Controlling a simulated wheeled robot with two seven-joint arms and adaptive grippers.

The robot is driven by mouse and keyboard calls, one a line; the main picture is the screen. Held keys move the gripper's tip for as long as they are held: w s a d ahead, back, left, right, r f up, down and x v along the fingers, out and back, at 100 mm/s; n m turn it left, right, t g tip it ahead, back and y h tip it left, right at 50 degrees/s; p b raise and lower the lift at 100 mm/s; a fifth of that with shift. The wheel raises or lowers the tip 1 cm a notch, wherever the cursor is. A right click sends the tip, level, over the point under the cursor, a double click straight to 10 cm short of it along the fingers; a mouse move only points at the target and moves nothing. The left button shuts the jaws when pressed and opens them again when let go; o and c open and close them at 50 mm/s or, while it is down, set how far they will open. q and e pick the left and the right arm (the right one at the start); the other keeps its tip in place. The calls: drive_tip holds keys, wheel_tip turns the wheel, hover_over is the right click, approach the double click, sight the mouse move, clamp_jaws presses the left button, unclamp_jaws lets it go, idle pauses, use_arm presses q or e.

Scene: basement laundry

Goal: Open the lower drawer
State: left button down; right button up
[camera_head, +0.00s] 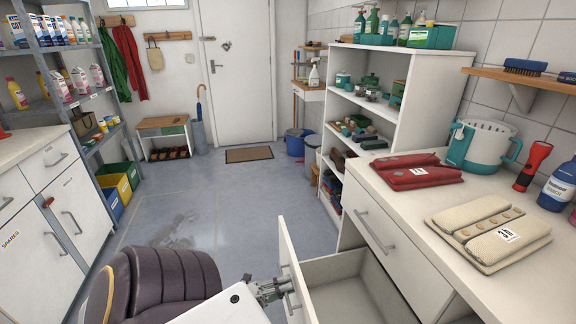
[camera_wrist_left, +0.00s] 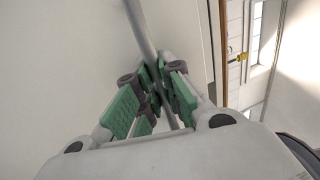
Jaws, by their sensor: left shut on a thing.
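The lower drawer (camera_head: 290,262) is pulled out from the white counter unit at the right, and its pale inside shows empty where visible. Its grey bar handle (camera_head: 291,302) is on the outer side of the front panel. My left gripper (camera_head: 279,290) is shut on this handle. In the left wrist view, the green-padded fingers (camera_wrist_left: 157,92) close around the grey bar (camera_wrist_left: 138,28) beside the white panel. The upper drawer (camera_head: 368,222) above is closed. My right gripper is not in view.
The countertop (camera_head: 410,200) holds a red folded pack (camera_head: 412,172), a beige pack (camera_head: 490,232) and a teal-white bucket (camera_head: 485,147). An open shelf (camera_head: 390,70) stands beyond the drawers. The middle floor is clear.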

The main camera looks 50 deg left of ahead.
use_arm(q)
drive_tip(key=c, duration=1.8)
unclamp_jaws()
drive_tip(key=shift+s, duration=0.1)
drive_tip(key=shift+v, duration=5.9)
